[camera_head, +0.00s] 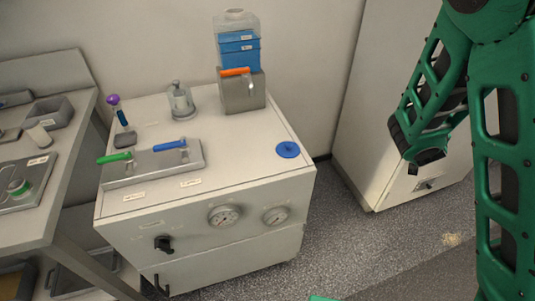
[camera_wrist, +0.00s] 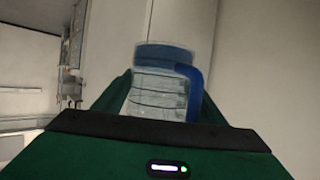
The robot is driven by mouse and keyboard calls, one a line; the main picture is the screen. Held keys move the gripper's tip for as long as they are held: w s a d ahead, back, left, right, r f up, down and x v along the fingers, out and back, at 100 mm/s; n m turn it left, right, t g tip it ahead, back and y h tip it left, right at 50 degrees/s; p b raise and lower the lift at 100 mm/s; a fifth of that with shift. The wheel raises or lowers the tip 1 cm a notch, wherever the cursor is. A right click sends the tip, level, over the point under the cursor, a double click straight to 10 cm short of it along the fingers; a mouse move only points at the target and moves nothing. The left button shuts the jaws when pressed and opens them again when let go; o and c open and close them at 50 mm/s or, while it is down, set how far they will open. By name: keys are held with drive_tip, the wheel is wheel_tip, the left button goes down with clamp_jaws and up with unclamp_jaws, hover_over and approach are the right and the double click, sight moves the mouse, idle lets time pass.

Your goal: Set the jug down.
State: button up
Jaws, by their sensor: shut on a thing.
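The jug (camera_wrist: 156,92) shows in the wrist view, clear-walled with a blue top and a blue handle on its right side. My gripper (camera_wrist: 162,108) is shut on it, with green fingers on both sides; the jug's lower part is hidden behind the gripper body. The jug does not show in the head view, where only my green arm is in sight at the right. I cannot tell from these frames what is under the jug.
A bench (camera_head: 80,140) stands left.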

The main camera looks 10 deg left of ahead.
drive_tip(key=s+a+n+y, duration=0.3)
drive_tip(key=a, duration=1.2)
drive_tip(key=s+a+n+y, duration=0.2)
drive_tip(key=s+a+y, duration=0.1)
drive_tip(key=a, duration=1.3)
drive_tip(key=s+a+r+n+g+y, duration=0.1)
drive_tip(key=s+a+r+n+y, duration=0.15)
drive_tip(key=s+a, duration=0.8)
drive_tip(key=s+a+r+n+y, duration=0.2)
drive_tip(key=s+a+r+y, duration=0.1)
drive_tip(key=s+a, duration=0.8)
hover_over(247, 161)
wheel_tip(247, 161, down, 7)
drive_tip(key=shift+s+f, duration=0.1)
drive_tip(key=shift+f, duration=2.05)
drive_tip(key=shift+f, duration=0.1)
